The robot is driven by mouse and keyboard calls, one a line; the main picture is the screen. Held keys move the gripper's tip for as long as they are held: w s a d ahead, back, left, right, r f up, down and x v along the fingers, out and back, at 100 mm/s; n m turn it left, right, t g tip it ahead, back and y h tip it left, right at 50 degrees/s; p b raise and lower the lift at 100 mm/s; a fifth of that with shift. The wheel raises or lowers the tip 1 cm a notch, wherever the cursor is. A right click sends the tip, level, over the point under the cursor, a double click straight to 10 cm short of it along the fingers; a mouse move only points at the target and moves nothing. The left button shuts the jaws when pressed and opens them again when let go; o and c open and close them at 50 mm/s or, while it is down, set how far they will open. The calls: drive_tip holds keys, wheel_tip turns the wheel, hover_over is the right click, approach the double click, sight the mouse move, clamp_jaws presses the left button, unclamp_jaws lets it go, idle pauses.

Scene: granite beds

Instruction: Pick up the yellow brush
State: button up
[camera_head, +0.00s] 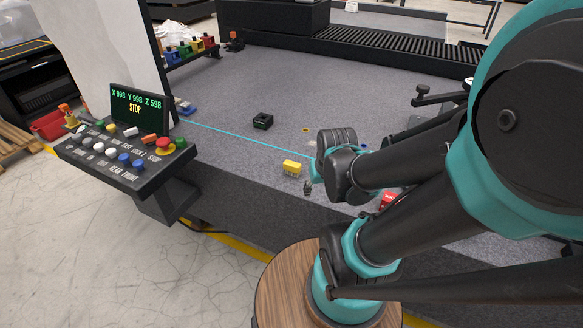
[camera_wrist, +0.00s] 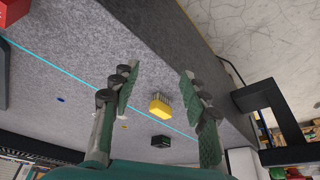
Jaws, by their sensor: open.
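The yellow brush (camera_head: 291,168) lies on the grey granite bed (camera_head: 240,80) near its front edge, close to the cyan line. In the head view my gripper (camera_head: 308,187) is mostly hidden behind my wrist, just right of the brush. I cannot tell its exact height above the bed.
A small black box (camera_head: 263,121) sits behind the brush. A red object (camera_head: 388,200) lies to the right, partly hidden by my arm. A control console (camera_head: 125,150) stands at the left front edge. The bed between console and brush is mostly clear.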

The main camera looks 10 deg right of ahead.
idle(0.3)
drive_tip(key=shift+o, duration=1.2)
drive_tip(key=o, duration=0.6)
drive_tip(key=w+a+r+m+g, duration=0.1)
drive_tip(key=w+r, duration=0.3)
drive_tip(key=w, duration=0.4)
drive_tip(key=shift+w+a+m, duration=0.15)
drive_tip(key=shift+m, duration=0.65)
wheel_tip(320, 180, up, 4)
drive_tip(key=m+g, duration=0.3)
drive_tip(key=m, duration=0.2)
hover_over(292, 163)
drive_tip(key=f, duration=1.1)
drive_tip(key=shift+a+f, duration=0.25)
drive_tip(key=shift+f, duration=0.15)
drive_tip(key=shift+d+f, duration=0.15)
drive_tip(key=shift+f, duration=1.2)
drive_tip(key=shift+d+f, duration=0.1)
drive_tip(key=shift+f, duration=1.2)
